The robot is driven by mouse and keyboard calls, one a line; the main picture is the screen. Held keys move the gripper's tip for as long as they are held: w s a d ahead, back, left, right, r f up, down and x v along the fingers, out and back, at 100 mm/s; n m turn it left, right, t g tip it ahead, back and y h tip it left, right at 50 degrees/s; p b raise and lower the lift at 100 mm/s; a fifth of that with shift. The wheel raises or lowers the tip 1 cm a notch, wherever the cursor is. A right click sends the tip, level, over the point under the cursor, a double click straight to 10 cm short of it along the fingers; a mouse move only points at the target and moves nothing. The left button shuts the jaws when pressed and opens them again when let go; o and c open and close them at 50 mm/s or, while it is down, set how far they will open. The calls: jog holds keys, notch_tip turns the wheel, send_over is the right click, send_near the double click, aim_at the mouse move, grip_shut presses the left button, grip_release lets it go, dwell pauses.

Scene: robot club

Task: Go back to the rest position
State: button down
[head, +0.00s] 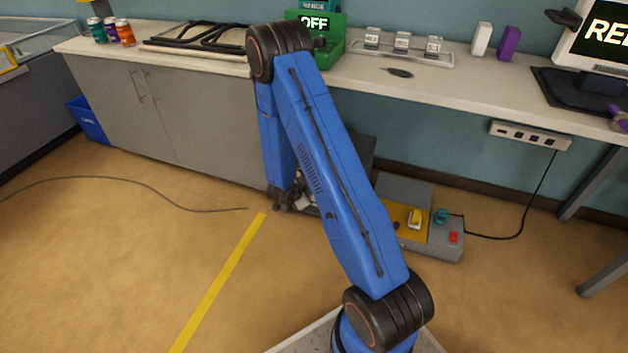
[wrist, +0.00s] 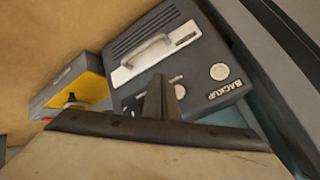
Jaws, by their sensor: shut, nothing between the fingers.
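My blue arm is bent in the head view, with its elbow high in front of the counter and its forearm hanging down. My gripper (head: 291,200) is low near the floor, in front of the grey cabinet and partly hidden by my upper arm. In the wrist view the dark fingers of my gripper (wrist: 161,98) are together, with nothing seen between them. Beyond them is a dark box marked BACKUP (wrist: 205,78) with a pale handle. I cannot tell whether they touch.
A grey box with a yellow panel (head: 404,218) and red button stands on the floor, right of my arm. Cables cross the floor; floor at left is mostly clear.

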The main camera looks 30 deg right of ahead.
jog(key=w+a+r+n+t+y, duration=0.1)
jog(key=a+r+n+y, duration=0.1)
jog(key=a+r, duration=0.5)
jog(key=w+a+r+n+t+y, duration=0.1)
jog(key=w+a+r+n+y, duration=0.15)
jog(key=r, duration=0.75)
jog(key=s+a+r+n+y, duration=0.2)
jog(key=s+a+r, duration=0.15)
jog(key=r, duration=0.35)
jog(key=s+a+r+n+y, duration=0.1)
jog(key=s+a+r+n, duration=0.25)
jog(key=r, duration=0.45)
jog(key=s+a+r+n+y, duration=0.1)
jog(key=s+r+n, duration=0.2)
jog(key=s+r, duration=0.35)
jog(key=s+a+r+n, duration=0.2)
jog(key=s+r, duration=0.2)
jog(key=s, duration=0.6)
jog(key=s+d+r+n+g, duration=0.1)
jog(key=s+n, duration=0.1)
jog(key=s, duration=0.7)
jog(key=s+d+r+n+h, duration=0.1)
jog(key=s+d+r+n, duration=0.1)
jog(key=s, duration=0.7)
jog(key=shift+d+r+g, duration=0.25)
jog(key=shift+g, duration=0.15)
jog(key=c, duration=2.4)
grip_release()
jog(key=shift+c, duration=0.2)
